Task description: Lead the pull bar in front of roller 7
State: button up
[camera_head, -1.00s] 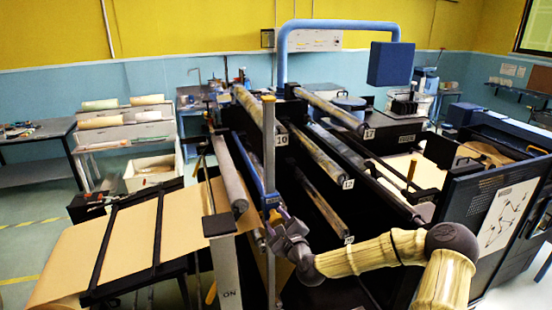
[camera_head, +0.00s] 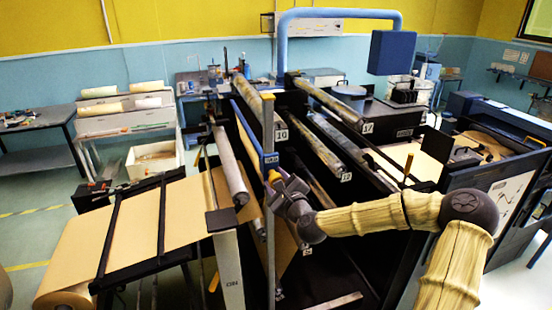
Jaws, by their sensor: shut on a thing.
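The pull bar appears to be the long blue bar (camera_head: 248,128), slanting from the upper left down to a blue block beside the yellow-topped upright post. My gripper (camera_head: 275,179) is at its near end, shut on it; the jaws are small and partly hidden by the wrist. A brown paper web (camera_head: 283,232) hangs below my gripper. I cannot pick out roller 7 by a readable number. Readable tags mark roller 10 (camera_head: 268,113), roller 12 (camera_head: 318,147) and roller 17 (camera_head: 333,106). A lower tag under my wrist is too small to read.
A grey roller (camera_head: 229,165) and a front post (camera_head: 228,262) stand left of my gripper. The paper roll (camera_head: 66,300) and its sloping sheet lie at the left. A blue overhead tube carries a blue box (camera_head: 392,52). Dark machine frames crowd the right of the arm.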

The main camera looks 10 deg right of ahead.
notch_tip(320, 180, up, 8)
jog(key=shift+a+f, duration=0.15)
jog(key=shift+f, duration=0.05)
dwell(0.3)
